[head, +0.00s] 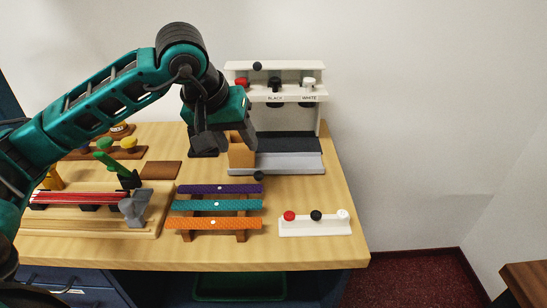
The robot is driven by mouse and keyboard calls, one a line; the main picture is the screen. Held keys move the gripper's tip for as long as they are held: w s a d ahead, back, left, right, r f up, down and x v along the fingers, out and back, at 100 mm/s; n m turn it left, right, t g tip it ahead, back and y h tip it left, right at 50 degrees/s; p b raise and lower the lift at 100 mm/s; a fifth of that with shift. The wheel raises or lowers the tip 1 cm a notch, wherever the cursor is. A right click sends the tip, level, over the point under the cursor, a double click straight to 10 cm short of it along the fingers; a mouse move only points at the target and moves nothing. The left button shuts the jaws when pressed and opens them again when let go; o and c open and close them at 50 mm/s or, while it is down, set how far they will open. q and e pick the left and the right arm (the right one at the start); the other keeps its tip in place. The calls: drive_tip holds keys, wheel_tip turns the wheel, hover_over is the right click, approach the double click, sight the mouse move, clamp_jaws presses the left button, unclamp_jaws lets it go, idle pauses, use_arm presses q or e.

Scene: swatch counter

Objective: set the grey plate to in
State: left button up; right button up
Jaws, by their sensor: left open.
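The grey plate (290,167) lies flat at the foot of a white stand (322,118) at the back right of the counter. Its light front strip shows ahead of a darker surface, and its left end is partly hidden by an orange-brown block (241,156). My left gripper (227,138) is open, above and to the left of the plate, close to the orange-brown block. It looks empty, and I cannot tell whether it touches the block. My right gripper is not in view.
The stand's shelf has labels reading BLACK and WHITE, with red, black and white knobs. In front are purple, teal and orange strips (216,205) on a wooden rack and a white block (315,226) with three knobs. A grey clamp-like piece (134,207) stands at left.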

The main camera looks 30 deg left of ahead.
sight(257, 173)
use_arm(q)
drive_tip(key=x, duration=1.2)
drive_tip(key=shift+w+f+b, duration=0.15)
drive_tip(key=shift+f+b, duration=0.2)
clamp_jaws()
